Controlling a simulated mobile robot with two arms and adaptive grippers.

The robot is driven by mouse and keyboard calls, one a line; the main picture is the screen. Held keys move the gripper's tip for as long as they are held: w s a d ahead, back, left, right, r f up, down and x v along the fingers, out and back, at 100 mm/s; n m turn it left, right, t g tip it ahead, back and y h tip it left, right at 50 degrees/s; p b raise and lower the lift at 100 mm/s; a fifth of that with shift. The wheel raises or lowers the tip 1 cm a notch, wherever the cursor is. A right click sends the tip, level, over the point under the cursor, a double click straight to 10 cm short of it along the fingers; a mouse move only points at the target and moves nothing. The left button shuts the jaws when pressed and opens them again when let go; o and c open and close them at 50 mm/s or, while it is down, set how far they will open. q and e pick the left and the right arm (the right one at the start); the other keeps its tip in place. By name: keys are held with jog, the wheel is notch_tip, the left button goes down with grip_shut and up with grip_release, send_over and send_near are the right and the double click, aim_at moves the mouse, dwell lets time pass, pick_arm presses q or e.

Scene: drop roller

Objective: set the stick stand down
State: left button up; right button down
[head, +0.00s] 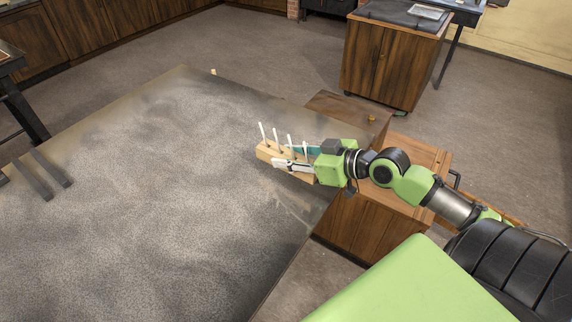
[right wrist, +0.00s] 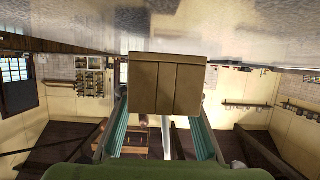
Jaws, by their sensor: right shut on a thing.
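The stick stand (head: 264,152) is a light wooden block with several thin white sticks standing up from it, near the right edge of the large grey table (head: 150,200). My right gripper (head: 287,158) comes in from the right and is shut on the block. In the right wrist view the block (right wrist: 166,85) sits between the two teal fingers, against the grey table surface (right wrist: 240,30), which shows upside down at the top. I cannot tell whether the block touches the table or is slightly above it. My left gripper is not in view.
Dark bars (head: 48,174) lie at the table's left side. A wooden cabinet (head: 360,225) stands beside the table's right edge, under my right arm. Another wooden cabinet (head: 385,65) stands farther back. The table's middle is clear.

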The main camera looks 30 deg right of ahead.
jog(key=shift+w+a+f, duration=0.1)
jog(key=shift+w+f, duration=0.05)
jog(key=shift+w, duration=0.05)
jog(key=shift+a+f+p, duration=0.1)
jog(key=shift+f+p, duration=0.3)
jog(key=shift+f, duration=1.3)
jog(key=c, duration=1.9)
grip_release()
jog(key=shift+f, duration=0.25)
jog(key=o, duration=0.4)
jog(key=shift+r, duration=0.15)
